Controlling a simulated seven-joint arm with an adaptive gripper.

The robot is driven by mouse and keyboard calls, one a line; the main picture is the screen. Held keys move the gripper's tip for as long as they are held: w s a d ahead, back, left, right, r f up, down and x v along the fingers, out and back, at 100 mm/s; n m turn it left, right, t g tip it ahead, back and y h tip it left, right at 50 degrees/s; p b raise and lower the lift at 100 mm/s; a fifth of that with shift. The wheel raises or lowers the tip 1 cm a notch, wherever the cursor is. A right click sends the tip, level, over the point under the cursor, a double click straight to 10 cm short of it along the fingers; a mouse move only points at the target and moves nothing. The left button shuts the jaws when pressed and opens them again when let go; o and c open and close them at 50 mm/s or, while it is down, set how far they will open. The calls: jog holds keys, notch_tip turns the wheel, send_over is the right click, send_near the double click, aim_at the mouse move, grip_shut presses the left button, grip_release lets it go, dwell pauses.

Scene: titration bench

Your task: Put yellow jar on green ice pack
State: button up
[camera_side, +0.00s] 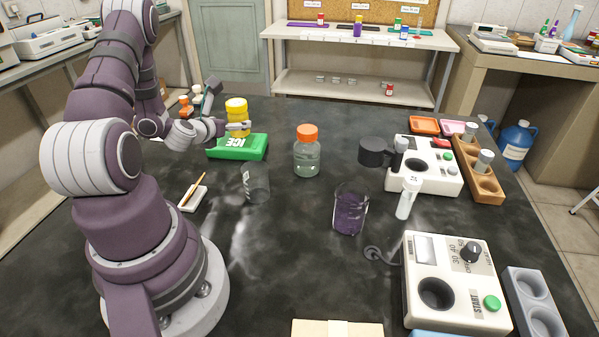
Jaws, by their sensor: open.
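The yellow jar (237,106) is upright at the far left of the bench. Its lower part meets the top of the green ice pack (237,151), which lies flat with "ICE" on its front. The jar appears to stand on the pack, though a gripper finger crosses in front of its base and hides the contact. My gripper (228,108) is open beside the jar, on its left. One finger points up at the jar's left and the other reaches across its lower front. I cannot tell whether either finger touches the jar.
A clear jar with an orange lid (307,155) stands right of the pack. White instruments (455,285) fill the right side.

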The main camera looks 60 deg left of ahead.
jog(key=shift+v, duration=0.8)
jog(key=w+d+r+m+t+h, duration=0.2)
jog(key=w+d+r+m+h, duration=0.25)
jog(key=d+m, duration=0.35)
jog(key=w+d+r+m+t+h, duration=0.2)
jog(key=w+d+r+m+h, duration=0.25)
jog(key=m, duration=0.65)
jog(key=s+d+r+m+g+h, duration=0.1)
jog(key=s+d+m+g+h, duration=0.2)
jog(key=d+m, duration=0.9)
jog(key=s+r+m+g+y, duration=0.1)
jog(key=s+m+g, duration=0.1)
jog(key=s+m, duration=0.3)
jog(key=s+d+r+m+g+y, duration=0.1)
jog(key=s+r+m+g, duration=0.1)
jog(key=s+m, duration=0.3)
jog(key=m, duration=0.4)
jog(key=shift+s+d+r+g+y, duration=0.2)
jog(key=shift+d+r+g+y, duration=0.1)
jog(key=shift+g, duration=0.1)
jog(key=shift+o, duration=0.3)
